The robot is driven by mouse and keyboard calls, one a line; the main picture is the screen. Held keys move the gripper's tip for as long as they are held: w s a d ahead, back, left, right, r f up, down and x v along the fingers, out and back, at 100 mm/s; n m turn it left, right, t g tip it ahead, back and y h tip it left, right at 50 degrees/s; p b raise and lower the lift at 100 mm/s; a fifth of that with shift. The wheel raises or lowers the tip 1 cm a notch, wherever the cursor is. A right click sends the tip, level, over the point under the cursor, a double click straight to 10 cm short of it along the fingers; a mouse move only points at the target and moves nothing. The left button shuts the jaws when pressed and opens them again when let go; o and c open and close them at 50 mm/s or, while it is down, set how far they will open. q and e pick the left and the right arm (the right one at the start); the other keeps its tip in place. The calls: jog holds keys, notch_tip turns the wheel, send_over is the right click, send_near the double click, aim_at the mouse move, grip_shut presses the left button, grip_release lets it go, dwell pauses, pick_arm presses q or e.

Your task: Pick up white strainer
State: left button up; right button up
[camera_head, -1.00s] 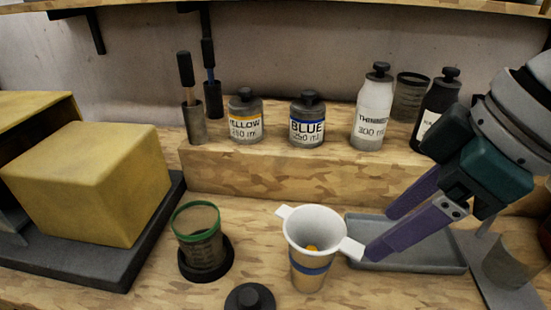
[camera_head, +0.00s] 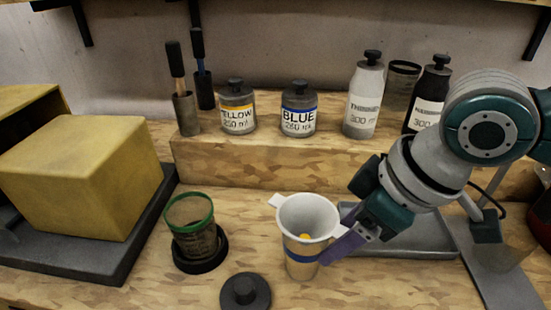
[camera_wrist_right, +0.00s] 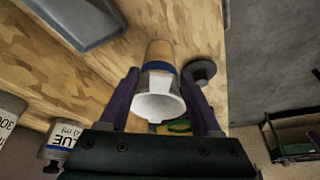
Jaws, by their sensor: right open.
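The white strainer (camera_head: 308,213) is a funnel with side tabs. It sits upright in the mouth of a tan cup (camera_head: 303,262) with a blue band, and something yellow-orange shows inside it. My right gripper (camera_head: 345,247) is at the strainer's right side, its purple fingers partly covering the right tab. In the right wrist view the strainer (camera_wrist_right: 160,106) lies between the two spread fingers of the open gripper (camera_wrist_right: 161,100), with gaps visible on both sides. I cannot tell whether a finger touches the tab. My left gripper is not in view.
A green-rimmed cup (camera_head: 190,222) stands in a dark holder at left, and a black lid (camera_head: 245,292) lies in front. A grey tray (camera_head: 415,245) is under my right arm. Blue (camera_head: 299,112), yellow (camera_head: 238,108) and thinner (camera_head: 363,100) containers stand on the raised step.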

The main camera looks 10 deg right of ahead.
grip_shut()
dwell(0.4)
jog(key=shift+r, duration=0.1)
